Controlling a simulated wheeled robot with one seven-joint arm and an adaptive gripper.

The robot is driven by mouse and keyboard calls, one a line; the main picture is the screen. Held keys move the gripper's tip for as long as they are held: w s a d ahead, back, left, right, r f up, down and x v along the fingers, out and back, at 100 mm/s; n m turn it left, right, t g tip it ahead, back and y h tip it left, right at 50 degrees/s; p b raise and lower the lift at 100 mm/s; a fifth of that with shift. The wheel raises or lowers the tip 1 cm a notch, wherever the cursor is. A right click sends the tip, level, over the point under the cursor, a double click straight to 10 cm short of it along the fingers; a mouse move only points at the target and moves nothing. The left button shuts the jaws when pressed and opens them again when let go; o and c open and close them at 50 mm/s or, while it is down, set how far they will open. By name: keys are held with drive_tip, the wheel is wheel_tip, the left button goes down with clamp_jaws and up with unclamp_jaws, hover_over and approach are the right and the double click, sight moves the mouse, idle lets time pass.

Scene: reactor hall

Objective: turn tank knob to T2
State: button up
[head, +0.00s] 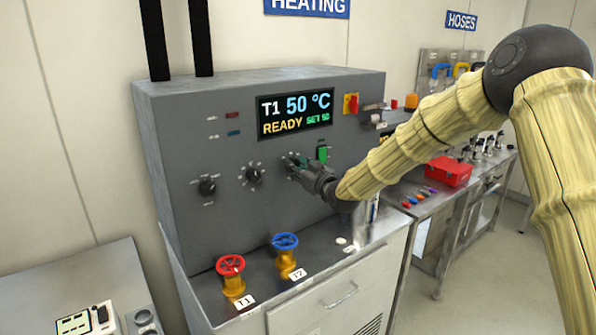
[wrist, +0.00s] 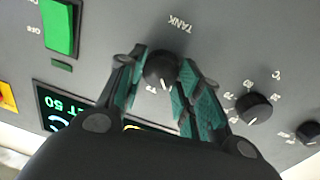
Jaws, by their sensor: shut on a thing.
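The tank knob (wrist: 160,69) is a round black knob with a white pointer line, under the lettering TANK, which appears upside down in the wrist view. Its pointer aims toward the lower edge of that view, near small markings too blurred to read surely. My gripper (wrist: 165,62) has its green-padded fingers on either side of the knob, shut on it. In the head view my gripper (head: 301,166) reaches the panel and hides the knob. The display (head: 295,115) reads T1, 50 °C, READY, SET 50.
Two more black knobs, one in the middle (head: 253,174) and one at the left (head: 207,186), sit on the same panel. A green switch (head: 322,152) is just above my gripper. Red (head: 230,265) and blue (head: 285,242) valve wheels, tagged T1 and T2, stand on the bench below.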

drive_tip(key=shift+w+d+m+b, duration=0.1)
drive_tip(key=shift+m+b, duration=0.85)
drive_tip(key=shift+m, duration=0.9)
drive_tip(key=shift+d+m+b, duration=0.1)
drive_tip(key=shift+m+b, duration=0.8)
drive_tip(key=shift+m, duration=0.95)
drive_tip(key=shift+r, duration=0.1)
drive_tip(key=o, duration=1)
drive_tip(key=shift+a, duration=0.1)
drive_tip(key=v, duration=1.2)
drive_tip(key=shift+w+r, duration=0.1)
drive_tip(key=shift+r, duration=0.05)
